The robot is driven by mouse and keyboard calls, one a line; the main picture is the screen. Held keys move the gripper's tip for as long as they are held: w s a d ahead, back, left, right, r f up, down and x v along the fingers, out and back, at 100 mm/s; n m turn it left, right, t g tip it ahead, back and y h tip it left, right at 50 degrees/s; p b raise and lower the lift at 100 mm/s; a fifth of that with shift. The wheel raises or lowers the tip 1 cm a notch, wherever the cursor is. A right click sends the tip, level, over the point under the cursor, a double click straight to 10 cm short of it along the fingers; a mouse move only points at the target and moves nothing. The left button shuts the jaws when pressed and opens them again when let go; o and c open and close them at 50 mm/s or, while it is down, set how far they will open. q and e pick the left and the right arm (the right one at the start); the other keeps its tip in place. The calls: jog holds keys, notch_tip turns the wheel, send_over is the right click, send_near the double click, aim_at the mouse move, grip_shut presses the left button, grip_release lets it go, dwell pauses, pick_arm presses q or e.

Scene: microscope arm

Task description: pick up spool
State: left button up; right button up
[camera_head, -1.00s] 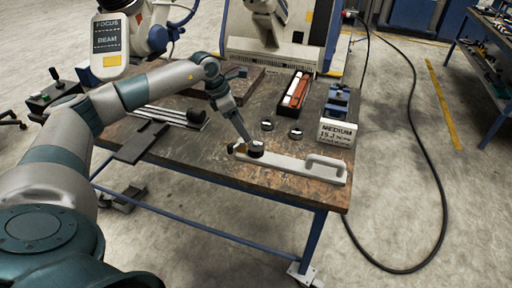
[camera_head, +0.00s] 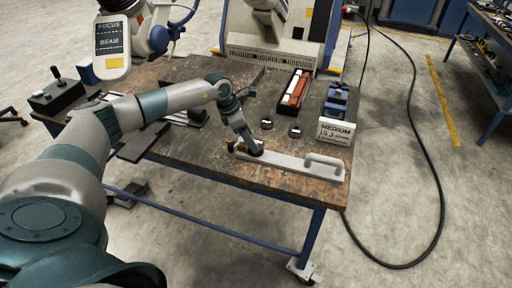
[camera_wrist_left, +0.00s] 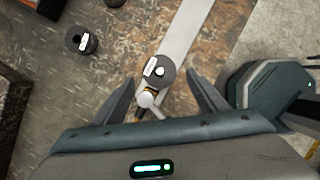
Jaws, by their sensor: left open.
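A dark round spool (camera_wrist_left: 163,70) with a white label sits at one end of a light grey bar with a handle (camera_head: 315,172), which lies on the workbench. My left gripper (camera_head: 256,150) is at that end of the bar in the head view and mostly hides this spool there. In the left wrist view my left gripper (camera_wrist_left: 161,80) is open, its two fingers on either side of the spool with gaps visible. Two more dark round spools (camera_head: 267,123) (camera_head: 295,131) stand on the bench behind the bar. My right gripper is not in view.
A red and white box (camera_head: 295,88), a blue device (camera_head: 337,98) and a white sign reading MEDIUM (camera_head: 336,131) stand behind the bar. A large machine (camera_head: 275,45) is at the back.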

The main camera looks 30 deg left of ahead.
pick_arm(q)
jog(key=p+x, duration=0.1)
jog(key=x, duration=0.2)
jog(key=shift+p, duration=0.3)
jog(key=shift+w+d+f, duration=0.15)
jog(key=shift+w+f, duration=0.05)
jog(key=shift+f, duration=0.3)
jog(key=c, duration=1.2)
